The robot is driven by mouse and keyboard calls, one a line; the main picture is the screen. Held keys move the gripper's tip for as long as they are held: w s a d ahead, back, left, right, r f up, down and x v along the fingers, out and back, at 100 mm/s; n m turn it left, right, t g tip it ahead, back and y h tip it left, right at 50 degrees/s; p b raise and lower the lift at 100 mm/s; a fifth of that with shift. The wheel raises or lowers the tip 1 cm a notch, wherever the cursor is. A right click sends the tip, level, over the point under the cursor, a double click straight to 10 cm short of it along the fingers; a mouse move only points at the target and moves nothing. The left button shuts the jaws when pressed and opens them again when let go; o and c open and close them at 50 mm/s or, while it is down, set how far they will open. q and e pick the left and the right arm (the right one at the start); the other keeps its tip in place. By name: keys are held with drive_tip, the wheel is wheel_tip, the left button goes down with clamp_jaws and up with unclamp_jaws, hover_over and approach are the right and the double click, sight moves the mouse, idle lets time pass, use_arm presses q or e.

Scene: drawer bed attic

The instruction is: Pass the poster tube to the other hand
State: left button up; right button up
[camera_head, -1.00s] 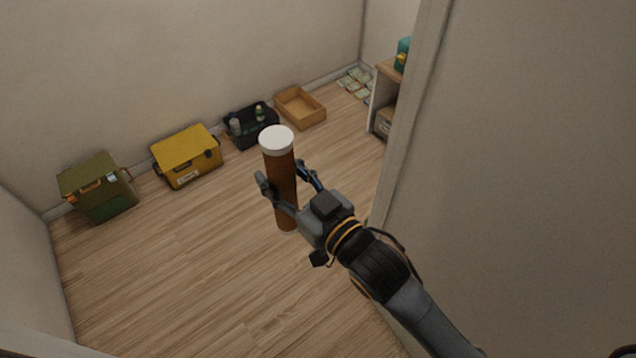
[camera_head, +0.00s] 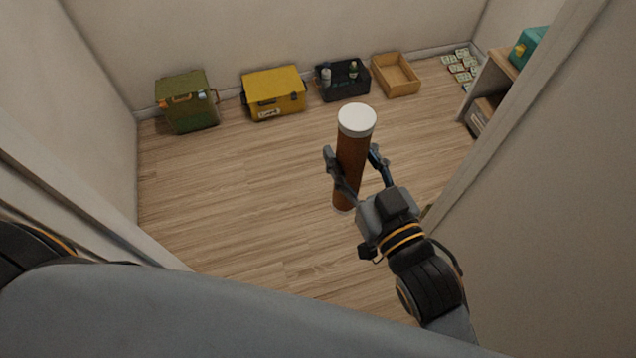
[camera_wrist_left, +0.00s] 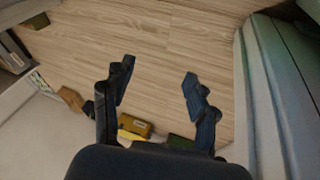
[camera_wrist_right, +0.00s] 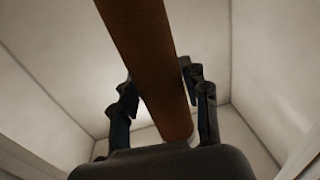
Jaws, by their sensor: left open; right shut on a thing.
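The poster tube (camera_head: 351,160) is brown with a white cap and stands nearly upright in the middle of the head view. My right gripper (camera_head: 358,165) is shut on it around its middle and holds it above the floor. In the right wrist view the tube (camera_wrist_right: 150,60) runs between the fingers of my right gripper (camera_wrist_right: 160,95). My left gripper (camera_wrist_left: 155,90) is open and empty in the left wrist view, with floor behind it. In the head view my left arm crosses the bottom, but its gripper is not visible there.
Along the back wall stand a green box (camera_head: 188,108), a yellow box (camera_head: 274,97), a black crate (camera_head: 341,93) with bottles and a wooden tray (camera_head: 397,80). A shelf (camera_head: 492,85) stands at the right. A wall edge (camera_head: 525,120) is close on the right. The middle floor is clear.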

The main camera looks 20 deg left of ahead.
use_arm(q)
drive_tip(key=w+d+r+n+t+h, duration=0.25)
drive_tip(key=w+r+n, duration=0.4)
drive_tip(key=r, duration=0.35)
drive_tip(key=w+d+r+n+t+h, duration=0.1)
drive_tip(key=w+d+r+n+t, duration=0.2)
drive_tip(key=w+r+n, duration=0.55)
drive_tip(key=d+r+n+t+h, duration=0.2)
drive_tip(key=r+n, duration=0.1)
drive_tip(key=r, duration=0.8)
drive_tip(key=s+d+r+n+t+h, duration=0.1)
drive_tip(key=d+r+n, duration=0.2)
drive_tip(key=r, duration=0.9)
drive_tip(key=d+r+n+t+h, duration=0.2)
drive_tip(key=r+n, duration=0.2)
drive_tip(key=r, duration=0.7)
drive_tip(key=x, duration=1.2)
drive_tip(key=shift+d+r, duration=0.1)
drive_tip(key=shift+w+y, duration=0.1)
drive_tip(key=shift+y, duration=0.15)
clamp_jaws()
